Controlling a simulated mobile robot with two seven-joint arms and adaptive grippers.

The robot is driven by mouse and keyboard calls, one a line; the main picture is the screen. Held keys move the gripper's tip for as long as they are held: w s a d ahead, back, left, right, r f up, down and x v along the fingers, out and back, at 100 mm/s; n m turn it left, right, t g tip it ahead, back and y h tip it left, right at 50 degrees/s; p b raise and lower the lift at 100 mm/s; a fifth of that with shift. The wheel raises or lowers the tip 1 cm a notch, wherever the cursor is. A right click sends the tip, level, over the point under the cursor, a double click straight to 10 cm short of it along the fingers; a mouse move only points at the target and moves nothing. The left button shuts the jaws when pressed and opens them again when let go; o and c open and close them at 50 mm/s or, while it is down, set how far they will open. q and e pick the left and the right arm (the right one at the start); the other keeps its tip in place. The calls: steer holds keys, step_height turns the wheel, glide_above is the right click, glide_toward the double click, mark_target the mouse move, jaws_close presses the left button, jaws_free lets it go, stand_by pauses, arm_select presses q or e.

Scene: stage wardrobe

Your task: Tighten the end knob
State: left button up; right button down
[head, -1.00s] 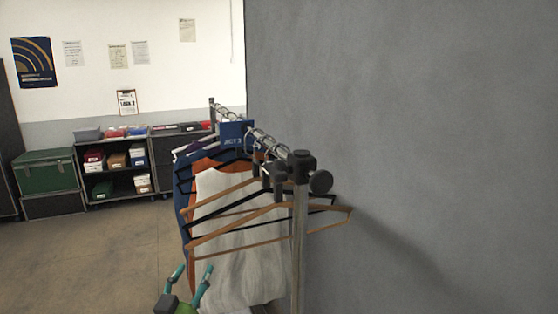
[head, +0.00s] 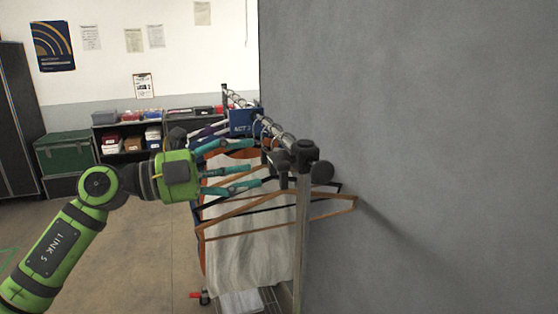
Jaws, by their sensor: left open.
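The end knob (head: 322,172) is a dark round knob on the black fitting at the near end of the clothes rail (head: 270,124), atop the metal upright (head: 301,245). My left gripper (head: 254,165) comes in from the left with its teal fingers spread. It is open, and its fingertips point right, toward the rail end. They are left of the end knob and apart from it in the picture. The fingers overlap the hanging clothes in view, and I cannot tell if they touch. My right gripper is not in view.
Wooden and black hangers (head: 330,205) stick out to the right below the knob. A white garment (head: 250,250) hangs under the rail. A grey wall (head: 430,130) stands close on the right. A green trunk (head: 66,154) and shelves (head: 120,158) stand far behind.

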mark_target(272, 161)
arm_select(q)
steer(key=shift+w, duration=0.15)
steer(key=shift+w+d+p, duration=0.15)
steer(key=shift+d+p, duration=0.1)
steer(key=shift+p, duration=0.3)
steer(key=p+x, duration=0.3)
steer(key=x, duration=0.2)
steer(key=shift+d, duration=0.15)
steer(key=shift+w+d+f, duration=0.1)
steer(key=shift+w+d, duration=0.05)
steer(key=shift+d, duration=0.25)
steer(key=shift+a+f, duration=0.1)
steer(key=shift+c, duration=0.4)
steer(key=c, duration=1)
